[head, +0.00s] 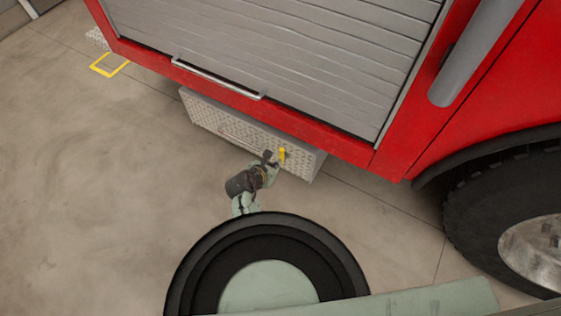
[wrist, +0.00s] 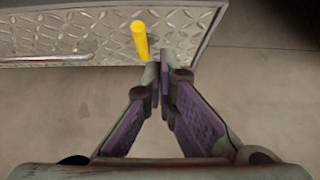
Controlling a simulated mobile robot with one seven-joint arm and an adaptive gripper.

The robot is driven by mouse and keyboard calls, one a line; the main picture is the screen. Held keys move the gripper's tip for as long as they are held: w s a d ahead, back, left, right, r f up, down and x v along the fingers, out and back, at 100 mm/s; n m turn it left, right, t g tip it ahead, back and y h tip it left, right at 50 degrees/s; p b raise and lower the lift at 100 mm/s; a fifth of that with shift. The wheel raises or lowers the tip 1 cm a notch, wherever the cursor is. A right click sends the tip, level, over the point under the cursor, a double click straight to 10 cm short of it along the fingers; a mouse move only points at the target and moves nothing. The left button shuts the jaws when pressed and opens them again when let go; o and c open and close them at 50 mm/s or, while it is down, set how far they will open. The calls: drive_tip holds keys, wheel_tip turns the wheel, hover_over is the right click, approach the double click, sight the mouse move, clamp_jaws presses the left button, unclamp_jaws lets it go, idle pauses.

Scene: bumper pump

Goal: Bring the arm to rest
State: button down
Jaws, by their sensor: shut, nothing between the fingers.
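My gripper (head: 268,156) is out in front of the diamond-plate step box (head: 232,131) under the red truck. In the wrist view my gripper (wrist: 160,77) has its fingertips together with nothing between them. A yellow handle (head: 282,153) sticks out from the right part of the step box face, close to the fingertips. In the wrist view the yellow handle (wrist: 140,40) stands just beyond and slightly left of the fingertips. Whether the fingers touch it I cannot tell.
The truck's closed grey roller shutter (head: 270,50) with its bar handle is above the step box. A large wheel (head: 510,215) stands at the right. A yellow floor marking (head: 109,64) lies at the upper left. The concrete floor (head: 80,190) to the left is clear.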

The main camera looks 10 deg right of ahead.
drive_tip(key=shift+s+a+r, duration=0.25)
drive_tip(key=shift+s+r, duration=0.05)
drive_tip(key=shift+r, duration=0.05)
